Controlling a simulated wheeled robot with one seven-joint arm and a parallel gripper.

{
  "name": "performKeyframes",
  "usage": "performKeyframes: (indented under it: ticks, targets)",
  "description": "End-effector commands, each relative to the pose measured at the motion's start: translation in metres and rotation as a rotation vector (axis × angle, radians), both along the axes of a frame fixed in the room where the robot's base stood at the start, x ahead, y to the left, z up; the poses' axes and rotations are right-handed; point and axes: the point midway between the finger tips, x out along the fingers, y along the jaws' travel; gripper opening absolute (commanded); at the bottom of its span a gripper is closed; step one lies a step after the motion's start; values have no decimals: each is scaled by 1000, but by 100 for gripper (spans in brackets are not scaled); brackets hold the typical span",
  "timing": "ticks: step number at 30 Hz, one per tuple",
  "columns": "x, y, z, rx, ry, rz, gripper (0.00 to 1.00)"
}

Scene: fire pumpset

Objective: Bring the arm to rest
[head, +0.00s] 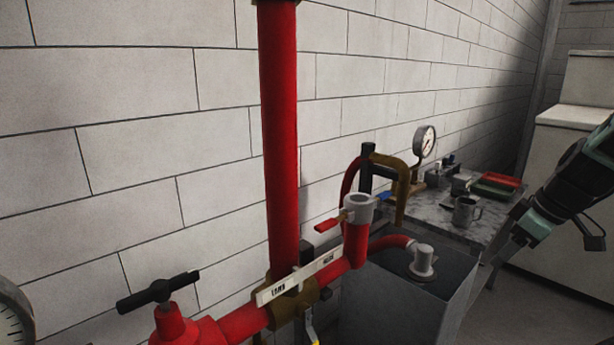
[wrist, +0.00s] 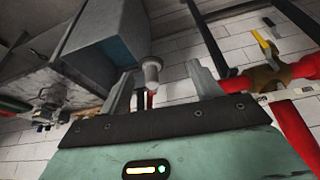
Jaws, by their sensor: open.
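My gripper (head: 500,262) is at the right of the head view, pointing down and to the left, to the right of the dark tank. In the wrist view the two grey fingers of my gripper (wrist: 160,69) stand apart with nothing held between them.
A red pipe (head: 279,140) rises by the white block wall. A valve with a black handle (head: 158,291) is at the lower left.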

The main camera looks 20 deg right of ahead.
Motion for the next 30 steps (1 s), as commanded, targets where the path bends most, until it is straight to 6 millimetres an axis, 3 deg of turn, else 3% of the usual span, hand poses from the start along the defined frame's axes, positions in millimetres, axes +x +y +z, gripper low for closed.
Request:
performKeyframes:
  ticks: [8,17,24,30]
  targets:
    - [13,27,-2,12,30,30,64]
    - [30,79,-6,31,91,79,64]
    - [40,157,-9,29,173,146,64]
    - [33,226,-11,9,238,198,64]
